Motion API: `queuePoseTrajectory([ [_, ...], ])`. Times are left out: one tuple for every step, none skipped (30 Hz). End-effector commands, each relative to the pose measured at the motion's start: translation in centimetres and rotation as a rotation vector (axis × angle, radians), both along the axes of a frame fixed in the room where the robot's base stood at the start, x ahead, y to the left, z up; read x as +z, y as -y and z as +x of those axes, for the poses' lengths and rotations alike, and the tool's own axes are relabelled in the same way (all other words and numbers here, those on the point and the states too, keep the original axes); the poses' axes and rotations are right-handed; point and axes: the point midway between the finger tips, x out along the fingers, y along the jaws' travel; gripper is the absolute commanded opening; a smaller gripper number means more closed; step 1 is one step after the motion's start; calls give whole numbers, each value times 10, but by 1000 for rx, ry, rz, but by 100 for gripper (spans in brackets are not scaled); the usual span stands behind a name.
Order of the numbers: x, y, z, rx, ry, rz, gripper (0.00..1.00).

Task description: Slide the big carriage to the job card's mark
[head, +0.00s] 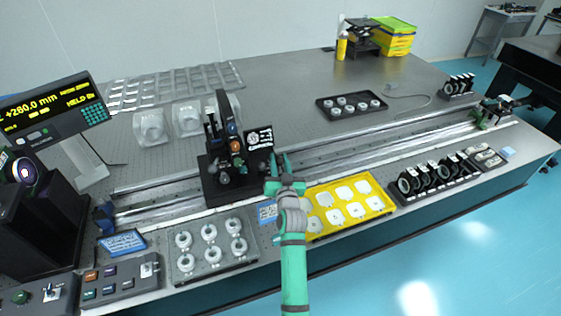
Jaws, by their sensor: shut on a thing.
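The big carriage (222,190) is a black block with optics on top, sitting across the long rail (345,160) left of the middle. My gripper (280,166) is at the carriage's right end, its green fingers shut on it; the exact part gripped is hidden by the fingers. A readout (52,110) at the left shows +280.0 mm in yellow, with smaller text beside it. A blue card (122,243) lies at the left front, and another blue card (267,212) lies beside my wrist. Their writing is too small to read, so I cannot tell which is the job card.
The rail is clear to the right up to a green-and-black device (492,114). In front stand a grey tray (212,260) of round parts, a yellow tray (338,226) and a rack of black ring mounts (437,180). A black tray (351,105) lies behind the rail.

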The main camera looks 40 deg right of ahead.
Motion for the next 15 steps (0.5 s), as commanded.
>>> queuePoseTrajectory([
  [-1,2,-2,-5,0,0,0],
  [-1,2,-2,-5,0,0,0],
  [-1,2,-2,-5,0,0,0],
  [-1,2,-2,-5,0,0,0],
  [-1,2,-2,-5,0,0,0],
  [-1,2,-2,-5,0,0,36],
  [-1,2,-2,-5,0,0,43],
  [-1,2,-2,-4,0,0,44],
  [0,1,-2,-3,0,0,44],
  [0,1,-1,-3,-1,0,44],
  [0,1,-1,-2,0,0,44],
  [0,0,-1,-2,0,0,44],
  [0,0,-1,-2,0,0,44],
  [0,0,-1,-1,0,0,44],
  [0,0,-1,-1,0,0,44],
])
